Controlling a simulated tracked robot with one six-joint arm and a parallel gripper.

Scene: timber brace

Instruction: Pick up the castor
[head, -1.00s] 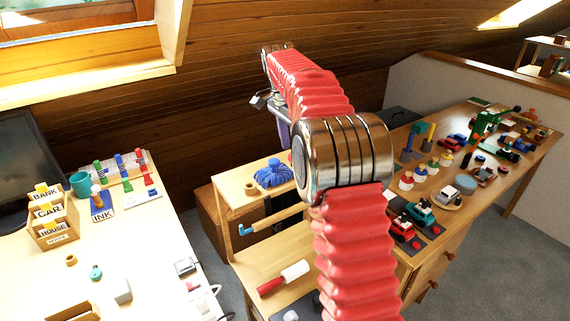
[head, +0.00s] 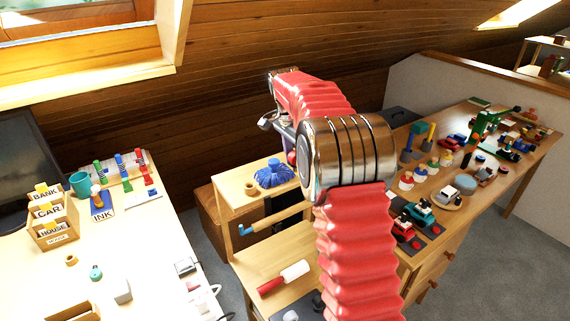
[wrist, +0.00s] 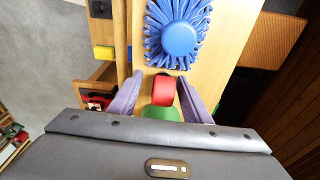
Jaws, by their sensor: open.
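In the wrist view, a red rounded piece (wrist: 163,90) with a green part (wrist: 160,113) behind it lies between the fingers of my gripper (wrist: 160,78). It looks like the castor, but I cannot be sure. My gripper is open, with one purple-grey finger on each side of the red piece and small gaps between. The wrist housing hides the rear of the green part. In the head view, my arm hides most of the gripper and this spot on the shelf.
A blue tasselled object (wrist: 180,38) sits just ahead on the wooden shelf (wrist: 231,25), also seen in the head view (head: 272,174). The shelf edge drops to grey floor at left. A wooden ring (head: 250,188) stands near the shelf's left end. Toys crowd the right-hand desk (head: 470,215).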

